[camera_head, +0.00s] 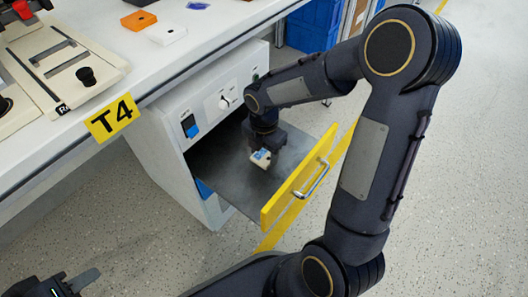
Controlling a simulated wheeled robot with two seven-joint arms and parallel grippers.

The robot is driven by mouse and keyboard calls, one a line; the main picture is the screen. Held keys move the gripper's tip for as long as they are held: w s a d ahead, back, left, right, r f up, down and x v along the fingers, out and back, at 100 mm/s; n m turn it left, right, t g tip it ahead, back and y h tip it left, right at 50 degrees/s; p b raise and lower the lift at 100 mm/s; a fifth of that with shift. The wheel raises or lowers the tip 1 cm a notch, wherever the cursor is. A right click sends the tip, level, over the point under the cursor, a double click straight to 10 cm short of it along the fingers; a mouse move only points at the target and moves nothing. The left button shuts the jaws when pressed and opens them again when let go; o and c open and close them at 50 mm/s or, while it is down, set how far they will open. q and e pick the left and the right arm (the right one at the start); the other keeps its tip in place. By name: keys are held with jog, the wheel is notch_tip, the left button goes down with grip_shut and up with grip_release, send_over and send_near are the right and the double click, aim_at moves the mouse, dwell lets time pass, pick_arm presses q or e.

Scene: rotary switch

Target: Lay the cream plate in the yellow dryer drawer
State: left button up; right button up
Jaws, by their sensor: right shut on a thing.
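The dryer drawer is pulled open, with a yellow front (282,201), a metal handle and a dark grey floor (232,160). My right arm reaches over the drawer front from the right. My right gripper (261,150) points down over the drawer floor and is shut on the small cream plate (259,160), which shows a blue mark. The gripper partly hides the plate; I cannot tell whether the plate touches the floor. My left gripper (76,284) is at the bottom left corner, partly cut off, away from the drawer; its opening is unclear.
The white dryer cabinet (160,157) has a rotary knob (224,102) and a blue switch (189,127). Blue bins (313,26) stand behind.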

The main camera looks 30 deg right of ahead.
aim_at(264, 156)
jog(key=shift+f, duration=0.15)
jog(key=o, duration=1)
jog(key=shift+c, duration=0.2)
jog(key=s+r+m+t+p, duration=0.1)
jog(key=s+r+m+p, duration=0.15)
jog(key=r, duration=0.55)
jog(key=s+r+m+p, duration=0.1)
jog(key=r+m+p, duration=0.15)
jog(key=r, duration=0.55)
jog(key=s+a+r+m+t+y, duration=0.1)
jog(key=s+a+m+t+y, duration=0.1)
jog(key=s+m, duration=0.4)
jog(key=s+a+r+m+t+y, duration=0.1)
jog(key=s+a+m+t, duration=0.1)
jog(key=s+m, duration=0.5)
jog(key=m, duration=0.6)
jog(key=shift+s+r+t+y, duration=0.3)
jog(key=shift+y, duration=0.1)
